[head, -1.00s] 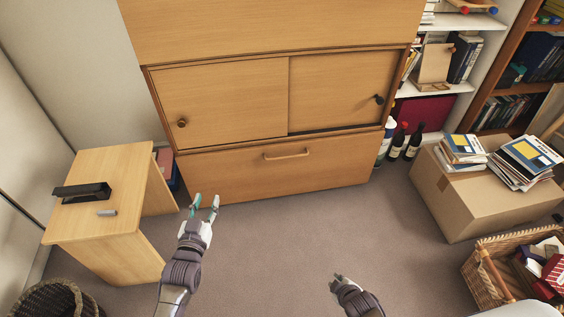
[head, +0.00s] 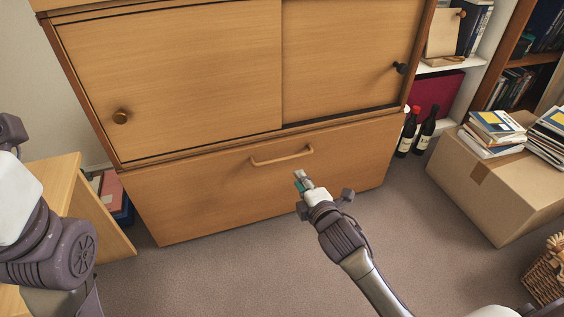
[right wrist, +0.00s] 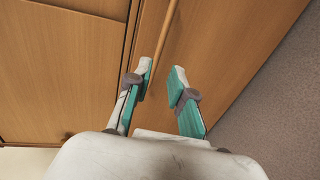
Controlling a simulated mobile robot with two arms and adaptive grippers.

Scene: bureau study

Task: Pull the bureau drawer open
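The bureau drawer (head: 210,192) is the wide wooden front at the bottom of the bureau; it looks closed. Its handle (head: 282,157) is a slim wooden bar near the drawer's top middle. My right gripper (head: 303,180) is just below the handle's right part. In the right wrist view my right gripper (right wrist: 161,76) is open, its two teal-and-grey fingers apart and nothing held. The handle (right wrist: 168,32) runs up ahead of the fingertips, close to the left finger; I cannot tell if they touch. My left arm shows at the left edge, but its gripper cannot be seen.
Two sliding doors with knobs sit above the drawer. A small wooden desk (head: 52,190) stands left of the bureau. A cardboard box (head: 500,200) with books and dark bottles (head: 425,130) are at the right. The carpet (head: 230,275) before the drawer is clear.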

